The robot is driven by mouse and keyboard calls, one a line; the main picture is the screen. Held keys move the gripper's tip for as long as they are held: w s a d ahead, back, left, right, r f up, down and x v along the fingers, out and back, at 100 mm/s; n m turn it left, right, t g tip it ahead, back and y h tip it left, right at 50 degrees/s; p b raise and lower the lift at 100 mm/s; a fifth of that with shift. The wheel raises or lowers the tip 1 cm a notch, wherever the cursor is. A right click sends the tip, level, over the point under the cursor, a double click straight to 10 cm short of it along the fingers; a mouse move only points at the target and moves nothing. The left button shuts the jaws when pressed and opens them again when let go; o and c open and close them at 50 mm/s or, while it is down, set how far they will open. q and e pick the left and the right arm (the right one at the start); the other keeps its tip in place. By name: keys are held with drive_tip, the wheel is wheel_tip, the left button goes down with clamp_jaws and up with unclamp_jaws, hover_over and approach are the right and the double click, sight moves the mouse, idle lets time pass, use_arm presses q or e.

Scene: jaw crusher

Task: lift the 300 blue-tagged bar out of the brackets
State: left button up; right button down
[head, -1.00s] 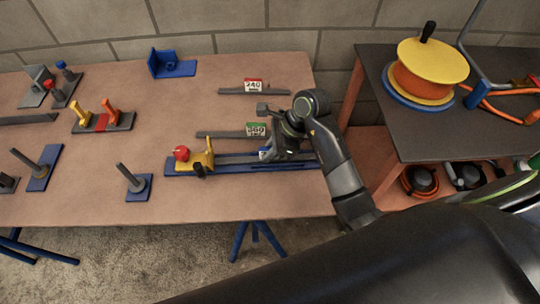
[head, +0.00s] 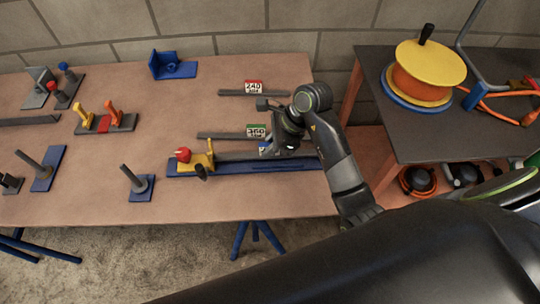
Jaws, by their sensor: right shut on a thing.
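The blue-tagged bar (head: 235,156) is a long grey bar lying lengthwise over a blue fixture (head: 250,170) at the table's front right. Its blue tag (head: 263,150) is mostly hidden by my right gripper, so I cannot read the number. My right gripper (head: 272,153) comes down from the right and is shut on this bar near the tag. The bar appears slightly above the blue base; whether it is clear of the brackets I cannot tell. A yellow clamp (head: 210,156) with a red knob (head: 183,154) stands at the fixture's left end. My left gripper is out of view.
A green-tagged bar (head: 225,135) lies just behind, and a red-tagged 240 bar (head: 235,93) farther back. Blue-based posts (head: 137,184) and other fixtures stand on the left. A dark side table (head: 420,125) with a cable reel (head: 425,78) is at right.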

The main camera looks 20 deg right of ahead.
sight(263, 144)
drive_tip(key=shift+r+p, duration=1.3)
drive_tip(key=shift+r, duration=0.9)
drive_tip(key=shift+r, duration=0.1)
